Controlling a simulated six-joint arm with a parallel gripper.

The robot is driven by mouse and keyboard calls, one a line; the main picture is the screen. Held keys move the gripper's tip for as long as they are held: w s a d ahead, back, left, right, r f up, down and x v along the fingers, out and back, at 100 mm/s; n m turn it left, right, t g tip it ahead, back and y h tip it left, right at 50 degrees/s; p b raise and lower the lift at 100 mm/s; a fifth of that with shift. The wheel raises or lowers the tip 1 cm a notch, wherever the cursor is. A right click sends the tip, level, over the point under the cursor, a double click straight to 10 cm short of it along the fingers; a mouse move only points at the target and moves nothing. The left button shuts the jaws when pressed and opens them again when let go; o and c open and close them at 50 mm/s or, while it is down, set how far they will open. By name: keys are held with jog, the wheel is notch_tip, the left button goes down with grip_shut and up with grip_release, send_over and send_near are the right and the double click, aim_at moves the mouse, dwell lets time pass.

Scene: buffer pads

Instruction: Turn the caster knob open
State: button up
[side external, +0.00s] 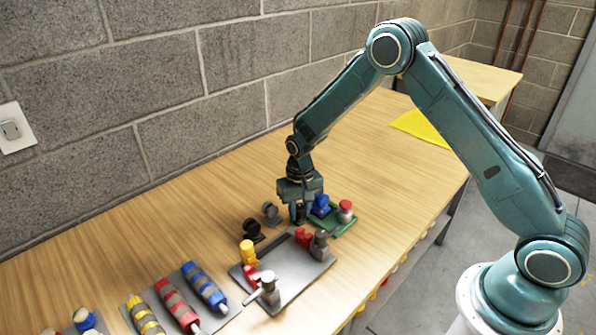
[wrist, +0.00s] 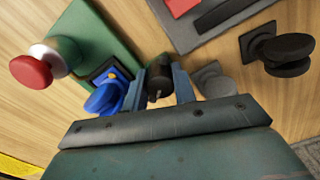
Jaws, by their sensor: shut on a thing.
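A dark, upright knob (wrist: 158,72) stands between my gripper's blue fingers in the wrist view. My gripper (wrist: 159,92) is shut on this dark knob, with one finger at each side of it. In the side view my gripper (side external: 300,212) points down at the left end of a green plate (side external: 344,224), and its fingers mostly hide the knob. A blue knob (wrist: 106,95) sits right beside the left finger in the wrist view. No label shows, so the name caster knob cannot be confirmed by sight.
A red-topped button (side external: 345,206) stands on the green plate. A black fixture (side external: 252,231) and a grey fixture (side external: 270,212) stand to the left. A grey panel (side external: 290,275) with several coloured controls lies in front. Striped cylinders (side external: 203,284) lie further left.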

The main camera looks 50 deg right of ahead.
jog(key=n, duration=0.4)
jog(key=shift+n, duration=0.4)
jog(key=n, duration=0.4)
jog(key=shift+n, duration=0.4)
jog(key=o, duration=1)
jog(key=shift+m, duration=0.3)
